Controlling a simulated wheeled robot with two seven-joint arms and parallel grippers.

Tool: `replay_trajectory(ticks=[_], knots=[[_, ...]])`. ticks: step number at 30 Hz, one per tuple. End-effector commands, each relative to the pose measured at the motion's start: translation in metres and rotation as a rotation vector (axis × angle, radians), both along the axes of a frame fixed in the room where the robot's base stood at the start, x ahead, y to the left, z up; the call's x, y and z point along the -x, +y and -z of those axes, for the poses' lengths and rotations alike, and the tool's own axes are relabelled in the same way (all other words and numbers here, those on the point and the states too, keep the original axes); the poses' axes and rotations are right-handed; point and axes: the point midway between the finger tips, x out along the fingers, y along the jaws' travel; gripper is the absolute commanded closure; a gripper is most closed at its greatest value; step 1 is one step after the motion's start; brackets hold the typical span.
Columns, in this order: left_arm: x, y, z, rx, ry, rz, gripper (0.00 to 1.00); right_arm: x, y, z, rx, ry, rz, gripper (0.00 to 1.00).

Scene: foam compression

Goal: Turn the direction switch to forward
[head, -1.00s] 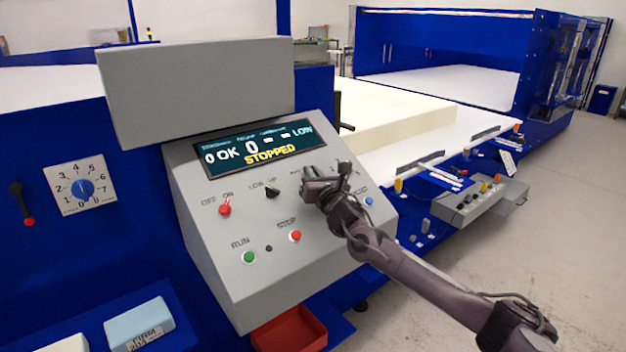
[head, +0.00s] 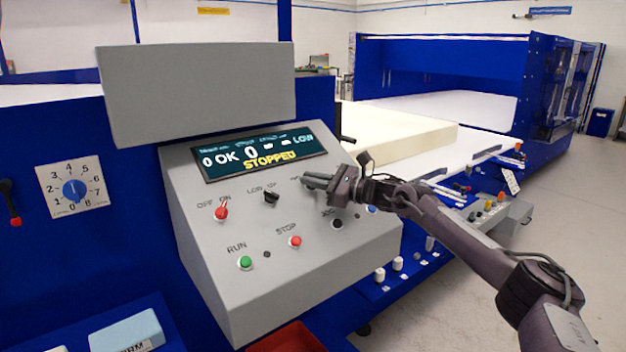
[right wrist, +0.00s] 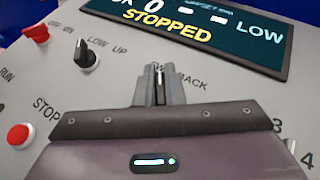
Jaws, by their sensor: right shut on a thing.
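The grey control panel (head: 290,285) faces me. My right gripper (head: 318,184) is at its upper right, just below the display (head: 262,152), which reads STOPPED. In the right wrist view the fingers (right wrist: 158,78) are shut on a narrow dark piece at the panel, the direction switch, beside the label BACK. The fingers hide most of the switch, so I cannot tell which way it points. The label on its left side is covered. My left gripper is not in view.
To the left are the black LOW/UP switch (head: 271,198), red OFF/ON switch (head: 221,212), green RUN button (head: 245,263) and red STOP button (head: 295,242). A black JOG knob (head: 337,223) sits below my gripper. A grey hood (head: 200,95) overhangs the panel's top.

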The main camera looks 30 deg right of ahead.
Motion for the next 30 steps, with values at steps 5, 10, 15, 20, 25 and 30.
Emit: replay_trajectory(ticks=[5,10,15,20,25,30], knots=[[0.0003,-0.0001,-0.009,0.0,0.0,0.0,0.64,-0.0003,-0.0003,0.0014,0.044,0.006,-0.069,1.0],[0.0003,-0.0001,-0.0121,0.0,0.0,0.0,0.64,0.0002,0.0001,0.0032,0.067,0.005,-0.108,1.0],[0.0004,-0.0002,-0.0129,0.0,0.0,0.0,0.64,0.0005,0.0002,0.0046,0.078,0.005,-0.122,1.0],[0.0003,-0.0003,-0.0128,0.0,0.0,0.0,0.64,0.0006,0.0006,0.0055,0.078,0.006,-0.125,1.0],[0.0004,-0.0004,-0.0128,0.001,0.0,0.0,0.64,0.0006,0.0007,0.0057,0.078,0.006,-0.125,1.0],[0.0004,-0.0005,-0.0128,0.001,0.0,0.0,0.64,0.0005,0.0006,0.0053,0.078,0.005,-0.124,0.72]])
